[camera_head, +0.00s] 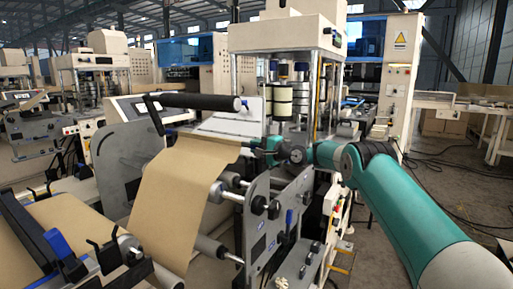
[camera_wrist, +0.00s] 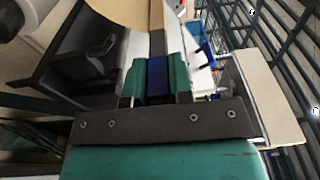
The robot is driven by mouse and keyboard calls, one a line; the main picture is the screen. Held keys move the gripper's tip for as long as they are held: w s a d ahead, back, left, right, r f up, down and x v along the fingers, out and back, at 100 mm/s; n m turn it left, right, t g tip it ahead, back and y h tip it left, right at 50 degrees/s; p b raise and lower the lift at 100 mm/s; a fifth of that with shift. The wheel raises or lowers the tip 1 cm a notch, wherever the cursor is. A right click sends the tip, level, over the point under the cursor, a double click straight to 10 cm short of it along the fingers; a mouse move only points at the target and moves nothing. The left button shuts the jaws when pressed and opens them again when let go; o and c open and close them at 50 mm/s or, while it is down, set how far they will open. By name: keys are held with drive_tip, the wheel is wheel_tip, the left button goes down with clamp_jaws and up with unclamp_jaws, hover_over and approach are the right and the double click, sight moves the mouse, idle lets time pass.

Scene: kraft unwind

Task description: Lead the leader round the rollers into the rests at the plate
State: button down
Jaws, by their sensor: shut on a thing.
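The brown kraft leader (camera_head: 180,190) rises as a broad sheet from the lower left to a top edge just left of my gripper (camera_head: 262,150). The grip point itself is hidden between the fingers. Rollers (camera_head: 226,184) show right of and behind the hanging sheet, between grey side plates (camera_head: 265,225). I cannot make out the rests; the sheet and my arm hide part of that area.
A black-covered roller on an arm (camera_head: 195,102) stands above the sheet. The press (camera_head: 285,40) with its posts rises behind my gripper. Knobs and a blue lever (camera_head: 289,220) stick out from the near side plate. Open floor (camera_head: 455,190) lies to the right.

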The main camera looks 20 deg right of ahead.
drive_tip(key=shift+f, duration=0.1)
drive_tip(key=shift+f+b, duration=0.8)
drive_tip(key=shift+f, duration=0.5)
drive_tip(key=shift+f+b, duration=0.95)
drive_tip(key=shift+f, duration=0.75)
drive_tip(key=c, duration=0.9)
unclamp_jaws()
drive_tip(key=shift+f, duration=0.1)
drive_tip(key=shift+c, duration=0.2)
